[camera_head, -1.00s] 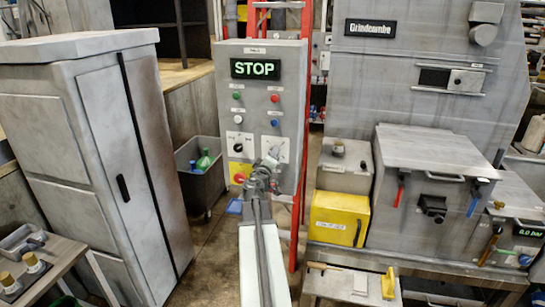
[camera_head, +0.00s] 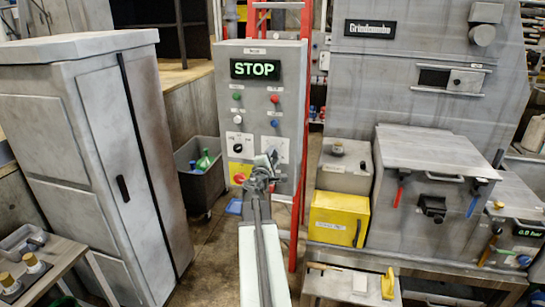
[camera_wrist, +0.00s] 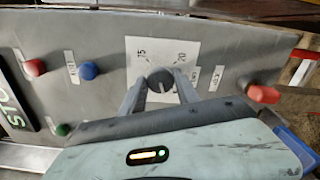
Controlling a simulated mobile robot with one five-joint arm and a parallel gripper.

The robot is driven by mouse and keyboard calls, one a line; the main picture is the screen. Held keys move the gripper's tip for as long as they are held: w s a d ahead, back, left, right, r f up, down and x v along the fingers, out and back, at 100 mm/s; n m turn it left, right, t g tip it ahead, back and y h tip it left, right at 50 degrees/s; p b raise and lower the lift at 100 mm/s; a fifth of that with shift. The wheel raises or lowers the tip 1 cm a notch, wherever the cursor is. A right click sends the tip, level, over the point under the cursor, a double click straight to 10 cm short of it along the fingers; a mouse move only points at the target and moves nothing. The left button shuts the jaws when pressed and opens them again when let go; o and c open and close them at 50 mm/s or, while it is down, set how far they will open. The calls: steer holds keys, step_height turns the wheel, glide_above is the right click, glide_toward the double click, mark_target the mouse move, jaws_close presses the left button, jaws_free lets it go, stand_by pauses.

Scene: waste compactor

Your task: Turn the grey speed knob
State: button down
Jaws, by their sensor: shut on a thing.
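The grey speed knob (camera_wrist: 160,82) sits on a white scale plate on the grey control panel, in the upper middle of the wrist view. The two fingers of my gripper (camera_wrist: 160,92) lie on either side of it and are shut on it. In the head view my gripper (camera_head: 270,162) is at the lower right of the panel (camera_head: 258,70) and hides the knob. Part of the white scale plate (camera_head: 282,145) shows above it. The gripper appears rolled to one side.
The panel display (camera_head: 255,69) reads STOP. A black knob (camera_head: 238,148) is left of my gripper, and a red button (camera_head: 240,178) is at lower left. A red ladder (camera_head: 297,220) stands close behind on the right.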

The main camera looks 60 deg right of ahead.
steer(key=shift+n, duration=0.5)
steer(key=c, duration=0.9)
jaws_free()
steer(key=shift+a, duration=0.1)
steer(key=v, duration=0.7)
steer(key=shift+a, duration=0.3)
steer(key=shift+s, duration=0.1)
